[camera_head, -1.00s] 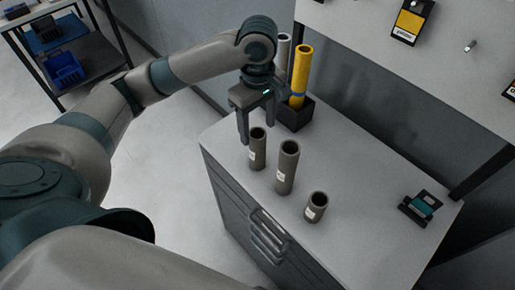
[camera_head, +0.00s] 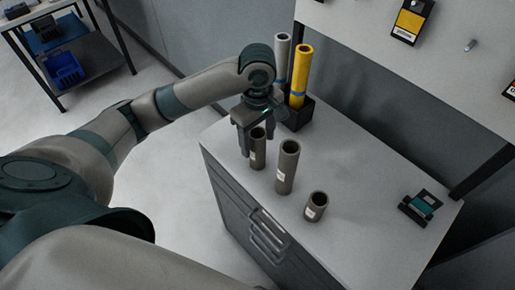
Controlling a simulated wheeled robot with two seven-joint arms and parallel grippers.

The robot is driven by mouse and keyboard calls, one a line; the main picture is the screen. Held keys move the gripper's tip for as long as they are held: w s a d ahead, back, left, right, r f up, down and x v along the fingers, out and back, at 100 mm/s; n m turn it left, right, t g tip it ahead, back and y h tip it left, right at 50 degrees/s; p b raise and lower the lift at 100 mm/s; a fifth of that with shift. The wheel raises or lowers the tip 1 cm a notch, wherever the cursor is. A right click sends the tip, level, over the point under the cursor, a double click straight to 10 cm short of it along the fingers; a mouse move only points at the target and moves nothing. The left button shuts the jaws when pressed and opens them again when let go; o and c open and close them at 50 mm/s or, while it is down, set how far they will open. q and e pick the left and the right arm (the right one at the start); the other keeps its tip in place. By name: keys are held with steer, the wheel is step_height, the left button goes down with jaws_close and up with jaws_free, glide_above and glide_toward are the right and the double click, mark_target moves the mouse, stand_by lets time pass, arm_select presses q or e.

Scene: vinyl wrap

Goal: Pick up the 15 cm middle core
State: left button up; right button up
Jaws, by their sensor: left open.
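Three grey-brown hollow cores stand upright in a row on the cabinet top. The left core (camera_head: 258,155) is of medium height, the centre core (camera_head: 287,168) is the tallest, and the right core (camera_head: 316,207) is the shortest. Each has a small white label. My left gripper (camera_head: 258,143) is open and points down at the left core, with its fingers about the upper part of that core. I cannot tell whether they touch it. My right gripper is not in view.
A black holder (camera_head: 299,117) with a yellow roll (camera_head: 301,70) and a grey roll (camera_head: 282,60) stands just behind my left gripper. A black and teal device (camera_head: 421,206) lies at the right.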

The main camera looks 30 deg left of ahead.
arm_select(q)
steer(key=shift+f+p, duration=0.65)
steer(key=shift+f, duration=1.85)
steer(key=c, duration=1.2)
